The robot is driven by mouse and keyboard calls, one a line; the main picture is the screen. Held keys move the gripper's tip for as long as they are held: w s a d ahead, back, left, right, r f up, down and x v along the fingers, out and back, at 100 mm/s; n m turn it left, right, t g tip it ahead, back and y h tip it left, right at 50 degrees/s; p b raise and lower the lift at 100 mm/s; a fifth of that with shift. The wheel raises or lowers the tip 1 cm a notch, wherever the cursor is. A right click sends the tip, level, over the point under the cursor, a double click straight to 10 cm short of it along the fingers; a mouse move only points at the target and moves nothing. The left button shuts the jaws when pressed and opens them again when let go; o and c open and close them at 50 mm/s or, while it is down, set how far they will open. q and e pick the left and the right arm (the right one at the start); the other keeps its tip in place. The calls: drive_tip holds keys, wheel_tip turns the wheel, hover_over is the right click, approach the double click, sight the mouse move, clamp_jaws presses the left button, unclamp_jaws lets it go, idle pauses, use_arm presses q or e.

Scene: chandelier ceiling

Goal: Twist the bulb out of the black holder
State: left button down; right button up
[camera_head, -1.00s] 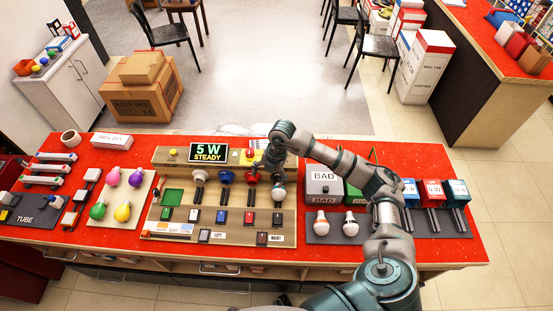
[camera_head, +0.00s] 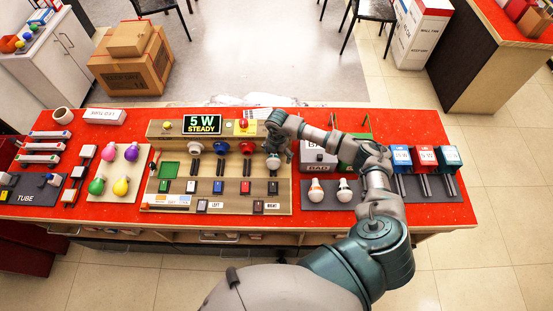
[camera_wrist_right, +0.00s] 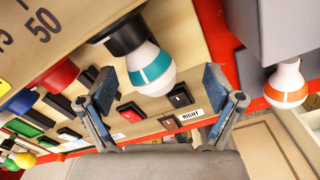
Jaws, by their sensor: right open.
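The white bulb with a teal band (camera_wrist_right: 151,68) hangs in the black holder (camera_wrist_right: 122,36), tilted, in the right wrist view. In the head view the bulb (camera_head: 273,162) is at the right end of the board's row of holders. My right gripper (camera_wrist_right: 158,90) is open. Its two blue-padded fingers stand to the left and right of the bulb's lower part, with visible gaps in the picture; contact is not seen. In the head view the right gripper (camera_head: 280,150) partly hides the black holder. My left gripper is not in view.
White, blue and red holders (camera_head: 248,148) are left of the black one. A grey BAD box (camera_head: 318,158) stands close on the right, with an orange-banded bulb (camera_wrist_right: 287,85) in front. Coloured switches (camera_head: 218,187) line the board below. A sign (camera_head: 202,124) reads 5 W STEADY.

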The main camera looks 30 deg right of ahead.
sight(271, 159)
drive_tip(key=shift+f, duration=0.85)
drive_tip(key=shift+a+f, duration=0.7)
drive_tip(key=shift+f, duration=0.1)
drive_tip(key=shift+a, duration=0.9)
drive_tip(key=shift+d, duration=0.25)
drive_tip(key=shift+c, duration=0.6)
drive_tip(key=shift+d+f, duration=0.15)
drive_tip(key=shift+d, duration=0.2)
drive_tip(key=c, duration=0.4)
drive_tip(key=shift+d+f, duration=0.2)
drive_tip(key=shift+d, duration=0.5)
drive_tip(key=c, duration=0.7)
drive_tip(key=shift+a+r, duration=0.1)
drive_tip(key=shift+a, duration=0.35)
drive_tip(key=shift+a+r+g+h, duration=0.1)
drive_tip(key=shift+a+g+h, duration=0.2)
drive_tip(key=shift+a+h, duration=0.15)
drive_tip(key=shift+h, duration=0.35)
drive_tip(key=shift+d, duration=0.4)
drive_tip(key=shift+w+g+h, duration=0.1)
drive_tip(key=shift+g+h, duration=0.3)
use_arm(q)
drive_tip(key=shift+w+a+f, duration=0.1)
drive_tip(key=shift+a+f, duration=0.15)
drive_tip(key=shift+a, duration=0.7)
use_arm(e)
drive_tip(key=shift+a+g+h, duration=0.2)
drive_tip(key=shift+g+h, duration=0.2)
drive_tip(key=shift+h, duration=0.2)
